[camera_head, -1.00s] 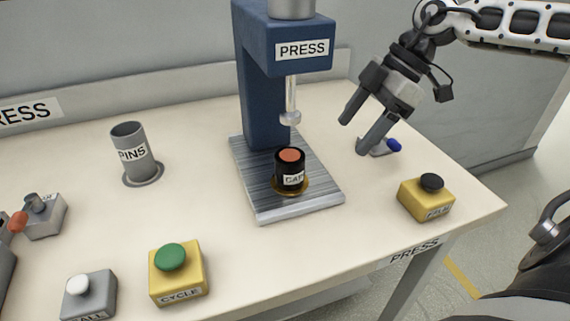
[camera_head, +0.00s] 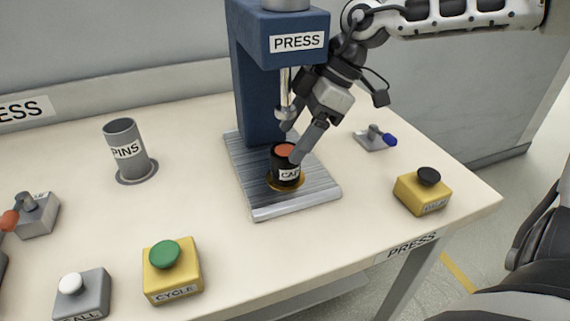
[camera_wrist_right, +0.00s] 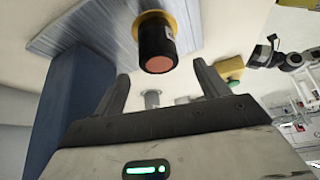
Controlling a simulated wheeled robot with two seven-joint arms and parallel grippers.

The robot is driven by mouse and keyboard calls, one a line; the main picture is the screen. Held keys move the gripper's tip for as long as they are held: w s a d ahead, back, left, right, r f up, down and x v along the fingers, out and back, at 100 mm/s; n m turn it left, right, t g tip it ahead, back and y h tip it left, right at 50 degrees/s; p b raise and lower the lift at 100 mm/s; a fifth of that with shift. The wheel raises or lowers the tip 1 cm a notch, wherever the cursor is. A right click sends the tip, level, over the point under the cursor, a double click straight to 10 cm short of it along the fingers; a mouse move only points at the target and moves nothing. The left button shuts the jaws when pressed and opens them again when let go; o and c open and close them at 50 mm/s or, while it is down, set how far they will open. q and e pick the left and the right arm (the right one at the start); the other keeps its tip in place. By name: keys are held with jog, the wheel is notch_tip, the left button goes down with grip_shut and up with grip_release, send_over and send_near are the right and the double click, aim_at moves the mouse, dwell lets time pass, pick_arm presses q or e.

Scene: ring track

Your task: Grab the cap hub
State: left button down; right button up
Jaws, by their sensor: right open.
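The cap hub (camera_head: 286,172) is a short black cylinder with an orange-red top and a white "CAP" label. It stands upright in a brass ring (camera_head: 271,184) on the press's metal base plate (camera_head: 262,208). My right gripper (camera_head: 293,140) is open at the hub's upper right, and one finger overlaps the hub's edge in the head view. In the right wrist view the hub (camera_wrist_right: 154,45) lies ahead of the two spread fingers (camera_wrist_right: 163,85), with nothing between them. I cannot tell whether a finger touches it. My left gripper is out of view.
The blue press (camera_head: 258,100) stands right behind the hub, its ram (camera_head: 287,90) above. A yellow box with a black button (camera_head: 424,192), a blue-tipped lever (camera_head: 375,139), a PINS tube (camera_head: 127,150) and the CYCLE button (camera_head: 173,270) stand around. The table front between is clear.

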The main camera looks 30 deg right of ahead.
jog(key=shift+w+a+f, duration=0.15)
jog(key=shift+a+f, duration=0.1)
jog(key=shift+f, duration=0.35)
jog(key=shift+r, duration=0.1)
grip_shut()
